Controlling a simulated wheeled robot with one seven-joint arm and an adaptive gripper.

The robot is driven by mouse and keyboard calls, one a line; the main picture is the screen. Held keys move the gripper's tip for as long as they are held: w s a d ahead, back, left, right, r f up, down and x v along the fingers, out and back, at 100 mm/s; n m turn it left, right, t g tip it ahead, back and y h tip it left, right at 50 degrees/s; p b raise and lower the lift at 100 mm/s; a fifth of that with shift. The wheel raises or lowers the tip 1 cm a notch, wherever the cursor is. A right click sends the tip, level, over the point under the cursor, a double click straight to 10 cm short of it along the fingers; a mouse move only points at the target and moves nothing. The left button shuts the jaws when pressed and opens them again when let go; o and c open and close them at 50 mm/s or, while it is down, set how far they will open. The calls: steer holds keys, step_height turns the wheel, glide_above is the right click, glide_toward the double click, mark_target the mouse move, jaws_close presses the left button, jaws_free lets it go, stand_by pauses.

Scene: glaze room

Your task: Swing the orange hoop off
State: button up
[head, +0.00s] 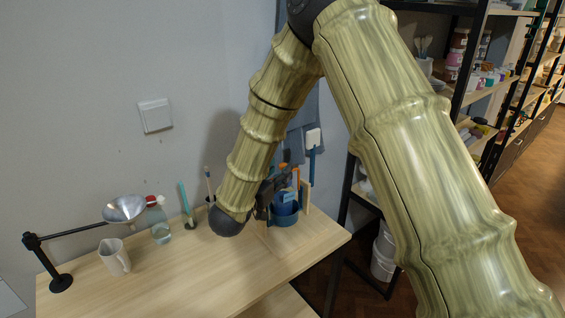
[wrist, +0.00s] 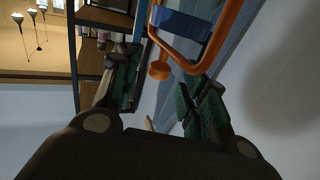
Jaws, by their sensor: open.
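The orange hoop (wrist: 203,58) is a bent orange bar at the top of the wrist view, partly cut off by the frame, with a blue piece (wrist: 182,27) inside its bend. A round orange end (wrist: 159,70) shows just below the bar. In the head view a small bit of orange (head: 296,176) shows above a blue pot (head: 286,212), mostly hidden by my gripper. My gripper (wrist: 152,95) has its two green-padded fingers spread apart, with nothing seen held between them. The right finger is close below the hoop; I cannot tell whether they touch.
The wall is close behind. A black shelf (head: 470,70) stands at right.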

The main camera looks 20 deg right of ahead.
mark_target(281, 168)
steer(key=shift+p+x, duration=0.3)
steer(key=shift+x, duration=0.7)
steer(key=shift+w+d, duration=0.45)
jaws_close()
